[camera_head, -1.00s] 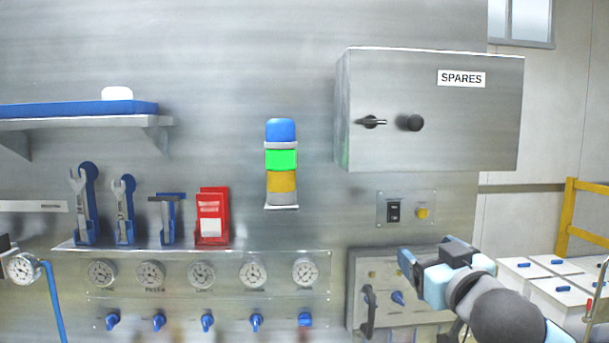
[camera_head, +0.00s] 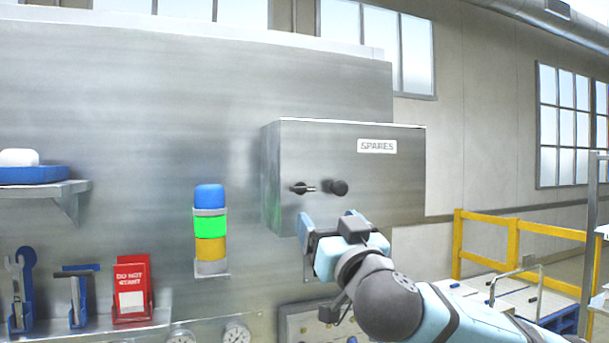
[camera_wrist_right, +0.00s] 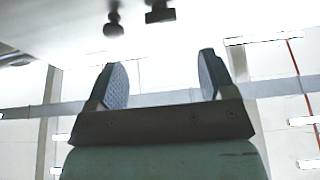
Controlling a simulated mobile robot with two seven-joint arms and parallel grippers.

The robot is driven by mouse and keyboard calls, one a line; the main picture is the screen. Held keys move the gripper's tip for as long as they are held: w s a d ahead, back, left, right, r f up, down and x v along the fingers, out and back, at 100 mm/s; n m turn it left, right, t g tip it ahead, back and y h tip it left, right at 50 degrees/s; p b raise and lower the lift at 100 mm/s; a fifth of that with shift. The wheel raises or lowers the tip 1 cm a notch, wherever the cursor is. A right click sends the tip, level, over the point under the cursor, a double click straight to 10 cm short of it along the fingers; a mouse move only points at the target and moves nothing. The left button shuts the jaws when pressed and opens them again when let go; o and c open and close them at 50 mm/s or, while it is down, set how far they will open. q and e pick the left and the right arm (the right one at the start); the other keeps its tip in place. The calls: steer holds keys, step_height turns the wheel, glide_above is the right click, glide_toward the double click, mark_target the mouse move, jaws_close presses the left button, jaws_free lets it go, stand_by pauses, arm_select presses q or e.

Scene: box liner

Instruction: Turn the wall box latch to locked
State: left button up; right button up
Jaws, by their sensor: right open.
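The grey metal wall box (camera_head: 395,190), labelled SPARES, is mounted on the steel panel and its door looks closed. Its small dark latch (camera_head: 303,188) lies about horizontal on the left of the front face, beside a round black knob (camera_head: 339,187). My right gripper (camera_head: 330,219) is just below the latch and knob, apart from them. In the right wrist view its two fingers (camera_wrist_right: 163,85) are spread with nothing between them. Two dark fittings, the knob (camera_wrist_right: 113,25) and the latch (camera_wrist_right: 158,12), show at the top of that view. My left gripper is not in view.
A signal tower (camera_head: 210,230) with blue, green and amber sections stands left of the box. A red DO NOT START holder (camera_head: 132,288) is at lower left. A yellow railing (camera_head: 513,245) stands at right.

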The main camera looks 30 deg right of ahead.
mark_target(305, 191)
steer(key=p+x, duration=0.3)
steer(key=x, duration=0.6)
steer(key=shift+w+d+r, duration=0.1)
steer(key=shift+w+r, duration=0.2)
steer(key=shift+w, duration=0.05)
steer(key=shift+w+d+r+p, duration=0.1)
steer(key=shift+w+p, duration=0.25)
steer(key=shift+w, duration=0.1)
steer(key=c, duration=0.3)
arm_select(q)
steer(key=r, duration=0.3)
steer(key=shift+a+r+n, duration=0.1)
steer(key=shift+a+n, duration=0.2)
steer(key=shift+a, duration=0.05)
arm_select(e)
steer(key=c, duration=0.6)
